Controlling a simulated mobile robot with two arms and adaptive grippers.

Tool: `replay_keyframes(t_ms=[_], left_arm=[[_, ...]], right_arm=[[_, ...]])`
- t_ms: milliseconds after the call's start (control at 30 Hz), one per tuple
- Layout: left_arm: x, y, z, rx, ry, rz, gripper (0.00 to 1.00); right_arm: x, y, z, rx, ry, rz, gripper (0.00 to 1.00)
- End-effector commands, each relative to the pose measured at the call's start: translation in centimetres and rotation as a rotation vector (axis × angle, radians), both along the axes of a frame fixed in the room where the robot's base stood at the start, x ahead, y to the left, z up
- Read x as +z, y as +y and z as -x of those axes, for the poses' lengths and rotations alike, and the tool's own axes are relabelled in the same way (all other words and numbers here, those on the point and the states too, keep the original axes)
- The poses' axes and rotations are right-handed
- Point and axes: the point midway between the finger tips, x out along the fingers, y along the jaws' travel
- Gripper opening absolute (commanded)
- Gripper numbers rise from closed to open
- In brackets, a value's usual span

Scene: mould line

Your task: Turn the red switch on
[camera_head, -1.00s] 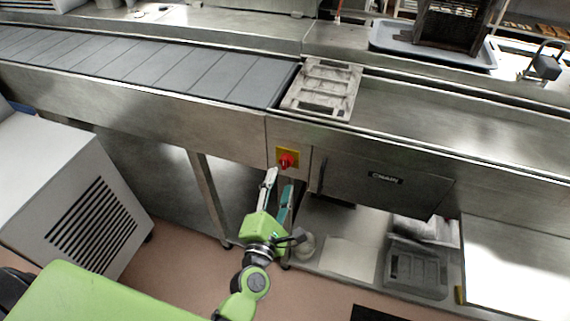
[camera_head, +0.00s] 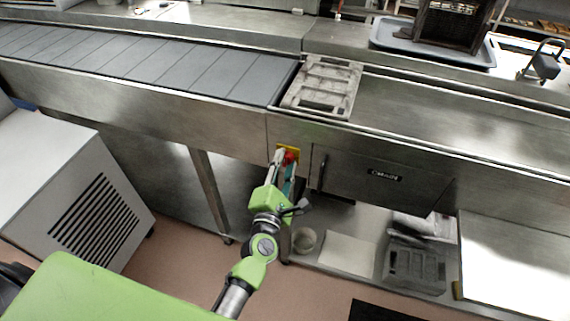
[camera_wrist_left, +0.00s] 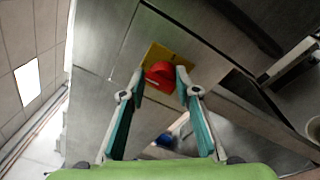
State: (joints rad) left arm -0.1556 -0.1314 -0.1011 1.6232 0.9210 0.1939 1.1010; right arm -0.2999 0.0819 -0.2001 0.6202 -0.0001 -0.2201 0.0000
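The red switch (camera_head: 290,156) sits on a yellow plate on the steel front panel of the line. In the left wrist view the red knob (camera_wrist_left: 160,75) shows in front of the yellow plate (camera_wrist_left: 168,57), between the fingertips. My left gripper (camera_head: 285,158) is at the switch, one finger on each side of the knob. In the left wrist view the left gripper (camera_wrist_left: 160,82) is open, with a gap around the knob; I cannot tell whether a finger touches it. The fingers partly hide the knob in the head view. My right gripper is not in view.
A grey conveyor belt (camera_head: 180,72) runs above at the left, with a mould tray (camera_head: 322,87) at its end. A dark panel with a handle (camera_head: 375,178) is right of the switch. A lower shelf (camera_head: 345,252) holds bins. A grey cabinet (camera_head: 70,200) stands left.

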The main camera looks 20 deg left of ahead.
Motion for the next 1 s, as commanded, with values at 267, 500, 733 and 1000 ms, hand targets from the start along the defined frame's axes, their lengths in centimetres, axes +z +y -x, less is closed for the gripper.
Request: replay_keyframes(t_ms=[267,500,733,1000], left_arm=[[-0.55,-0.27,0.16,-0.007,0.009,-0.028,0.08],[-0.83,-0.39,0.19,-0.009,0.009,-0.153,0.08],[-1.04,-0.38,0.23,-0.011,0.004,-0.355,0.08],[-1.22,-0.37,0.28,-0.012,-0.004,-0.612,0.08]], right_arm=[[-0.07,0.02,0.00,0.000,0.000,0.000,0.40],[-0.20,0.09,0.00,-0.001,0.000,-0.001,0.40],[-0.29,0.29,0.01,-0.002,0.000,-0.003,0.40],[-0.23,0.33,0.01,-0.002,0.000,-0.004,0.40]])
